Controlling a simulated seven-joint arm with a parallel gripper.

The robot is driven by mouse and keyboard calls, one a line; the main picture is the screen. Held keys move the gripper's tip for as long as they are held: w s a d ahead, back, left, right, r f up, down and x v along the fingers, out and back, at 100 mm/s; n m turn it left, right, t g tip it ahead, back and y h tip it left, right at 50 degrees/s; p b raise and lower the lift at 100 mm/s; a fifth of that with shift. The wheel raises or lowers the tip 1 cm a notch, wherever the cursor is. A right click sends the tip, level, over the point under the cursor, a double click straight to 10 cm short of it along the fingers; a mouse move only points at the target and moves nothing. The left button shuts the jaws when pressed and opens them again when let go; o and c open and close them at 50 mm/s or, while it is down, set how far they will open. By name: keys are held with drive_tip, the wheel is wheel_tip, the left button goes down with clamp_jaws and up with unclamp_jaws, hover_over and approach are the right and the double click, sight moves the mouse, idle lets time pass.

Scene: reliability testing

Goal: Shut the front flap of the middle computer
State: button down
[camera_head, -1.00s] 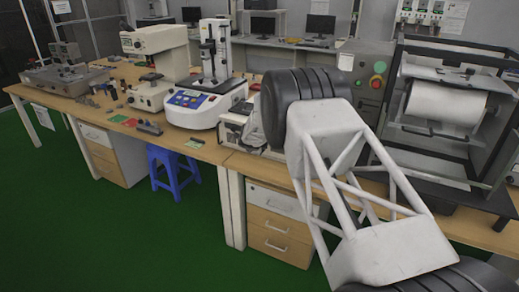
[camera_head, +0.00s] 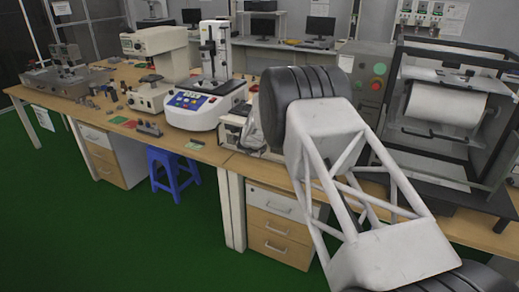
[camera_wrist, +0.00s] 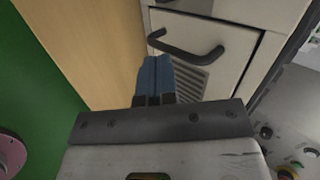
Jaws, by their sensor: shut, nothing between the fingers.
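A pale computer case fills the upper part of the wrist view. Its front flap (camera_wrist: 205,62) is a light panel with a dark curved handle (camera_wrist: 186,46) and a slotted vent. A dark gap shows along the flap's right edge; I cannot tell how far open it stands. My gripper (camera_wrist: 157,62) has its blue fingers together and empty, with the tips just below the handle in the picture, over the flap. I cannot tell whether they touch it. In the head view, a light box (camera_head: 236,128), perhaps this computer, shows partly; my arm hides the area to its right.
The wooden bench (camera_head: 213,153) runs along the scene, with its edge beside the case. A white test machine (camera_head: 203,108) stands left of my arm. A dark-framed machine with a white roll (camera_head: 445,103) stands right. A blue stool (camera_head: 174,170) is under the bench.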

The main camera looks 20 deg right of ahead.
drive_tip(key=s+f+v, duration=0.1)
drive_tip(key=v, duration=1.1)
drive_tip(key=shift+a, duration=0.35)
